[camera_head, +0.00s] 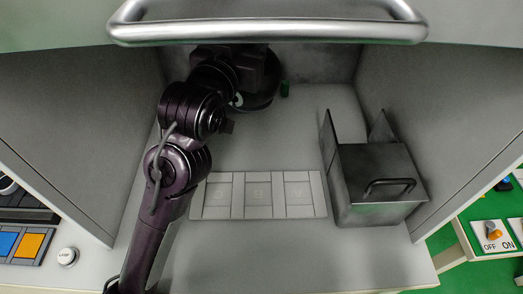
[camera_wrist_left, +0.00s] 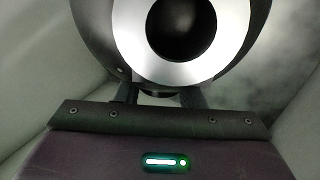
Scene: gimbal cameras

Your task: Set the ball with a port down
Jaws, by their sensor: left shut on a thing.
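The ball with a port (camera_wrist_left: 105,45) fills the upper part of the left wrist view. It is a dark sphere with a silver-white ring around a round black opening, which faces the wrist camera. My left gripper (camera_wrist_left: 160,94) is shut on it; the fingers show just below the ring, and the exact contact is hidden. In the head view the dark ball (camera_head: 262,97) is at the back of the cabinet, partly covered by my left arm and gripper (camera_head: 247,66). I cannot tell whether it touches the floor. My right gripper is not in view.
A row of three pale marked panels (camera_head: 258,195) lies on the cabinet floor. A grey metal box with a handle (camera_head: 380,180) stands at the right. A metal bar (camera_head: 270,32) crosses the top. Side walls enclose the space.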

